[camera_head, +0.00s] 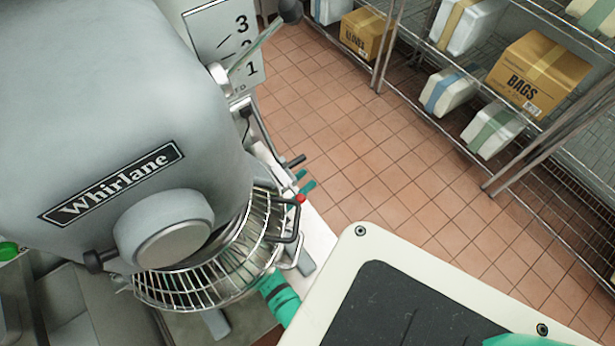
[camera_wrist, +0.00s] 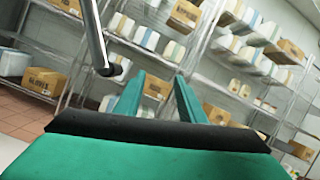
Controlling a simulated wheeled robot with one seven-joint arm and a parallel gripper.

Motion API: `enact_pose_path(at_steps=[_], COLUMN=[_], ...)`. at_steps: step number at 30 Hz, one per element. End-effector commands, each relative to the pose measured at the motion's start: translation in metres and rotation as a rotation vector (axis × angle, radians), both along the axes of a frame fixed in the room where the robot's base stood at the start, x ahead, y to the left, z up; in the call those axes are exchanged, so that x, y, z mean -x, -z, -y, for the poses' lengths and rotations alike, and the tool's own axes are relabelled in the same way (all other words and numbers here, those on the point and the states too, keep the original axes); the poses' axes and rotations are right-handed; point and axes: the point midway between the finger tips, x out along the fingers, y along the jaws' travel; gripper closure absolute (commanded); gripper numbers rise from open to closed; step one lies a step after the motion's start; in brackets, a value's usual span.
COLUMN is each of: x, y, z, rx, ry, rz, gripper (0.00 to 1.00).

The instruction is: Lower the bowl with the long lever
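The grey Whirlane mixer (camera_head: 150,110) fills the left of the head view. Its wire guard (camera_head: 205,285) hides most of what lies below, and I cannot clearly make out the bowl. A metal rod (camera_wrist: 95,35) with a black end, seemingly the long lever, comes down at the upper left of the wrist view. A short black grip (camera_head: 295,161) beside the mixer in the head view looks like its end. My gripper (camera_head: 305,181) has its teal fingertips just below that grip. In the wrist view my gripper (camera_wrist: 160,90) is open and empty, with the rod's end left of the fingers, not between them.
A speed plate (camera_head: 242,22) marked 3, 2, 1 is on the mixer's far side, near a slanted lever with a dark knob (camera_head: 290,11). Wire shelves hold boxes, including a BAGS box (camera_head: 538,75). Bare tiled floor (camera_head: 380,170) lies between mixer and shelves.

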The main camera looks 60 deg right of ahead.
Motion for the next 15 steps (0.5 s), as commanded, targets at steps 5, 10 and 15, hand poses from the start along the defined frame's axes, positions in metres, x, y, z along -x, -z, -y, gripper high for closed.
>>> enact_pose_path(at_steps=[5, 10, 15], x=[-0.018, -0.022, -0.026], y=[-0.002, 0.001, 0.003], z=[-0.022, -0.030, -0.039], rx=[0.024, 0.025, 0.025], ry=[-0.047, -0.045, -0.046], rz=[0.013, 0.017, 0.021], gripper=[0.64, 0.64, 0.64])
